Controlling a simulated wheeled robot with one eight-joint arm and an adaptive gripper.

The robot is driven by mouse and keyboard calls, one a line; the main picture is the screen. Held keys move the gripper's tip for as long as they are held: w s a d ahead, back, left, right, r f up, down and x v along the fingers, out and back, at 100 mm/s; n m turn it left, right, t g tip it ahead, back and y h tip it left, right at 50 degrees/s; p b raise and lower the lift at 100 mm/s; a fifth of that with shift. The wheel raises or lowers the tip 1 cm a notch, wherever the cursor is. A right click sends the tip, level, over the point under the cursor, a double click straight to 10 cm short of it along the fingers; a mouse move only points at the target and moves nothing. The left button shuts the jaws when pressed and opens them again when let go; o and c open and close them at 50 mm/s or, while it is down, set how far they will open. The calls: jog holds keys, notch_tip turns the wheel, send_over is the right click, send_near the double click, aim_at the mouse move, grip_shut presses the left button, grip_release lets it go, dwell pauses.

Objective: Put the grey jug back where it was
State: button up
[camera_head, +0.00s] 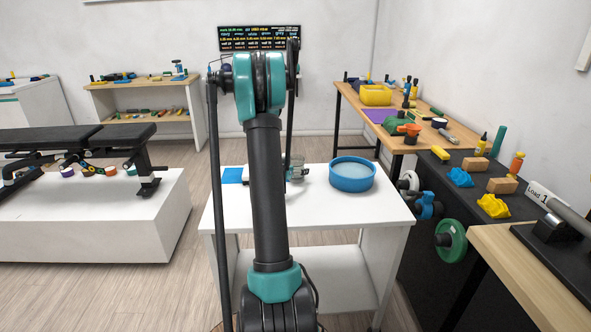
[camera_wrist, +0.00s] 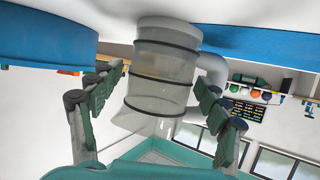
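The grey jug (camera_wrist: 160,75) is see-through, with dark bands and a handle on its right side in the wrist view, which shows the scene upside down. Its base is at the white table top (camera_wrist: 225,12); I cannot tell whether it rests there or is slightly lifted. My gripper (camera_wrist: 163,75) has one finger on each side of the jug, the right one near the handle. The fingertips are close to the jug's wall, but I cannot tell whether they press on it. In the head view my arm hides most of the jug and gripper.
A blue round basin (camera_head: 352,175) stands on the white table (camera_head: 330,205), to the right of my arm. A blue mat (camera_head: 232,175) lies at the left. Dark and wooden benches with tools line the right. A weight bench (camera_head: 60,142) stands at the left.

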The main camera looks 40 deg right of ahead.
jog(key=shift+a+r, duration=0.15)
jog(key=shift+r, duration=0.05)
jog(key=s+a+n+y, duration=0.2)
jog(key=s+a, duration=0.3)
jog(key=a, duration=0.3)
jog(key=s+a+r+n+y, duration=0.1)
jog(key=s+a, duration=0.3)
jog(key=a, duration=0.5)
jog(key=s+a+n+y, duration=0.2)
jog(key=s+a, duration=0.3)
jog(key=a, duration=0.3)
jog(key=shift+s+a+r+n+g+y, duration=0.2)
jog(key=shift+s+n+g+y, duration=0.1)
jog(key=shift+y, duration=0.1)
jog(key=s+a+f+n+y, duration=0.2)
jog(key=s+a+n+y, duration=0.1)
jog(key=s+a, duration=0.3)
jog(key=s+a+f+n+g+y, duration=0.1)
jog(key=s+a+f+n+y, duration=0.1)
jog(key=s+a, duration=0.5)
jog(key=a+n+y, duration=0.1)
jog(key=a+n, duration=0.1)
jog(key=a, duration=0.2)
jog(key=shift+s+f, duration=0.2)
jog(key=shift+f, duration=0.15)
jog(key=shift+a, duration=0.1)
jog(key=shift+c, duration=0.5)
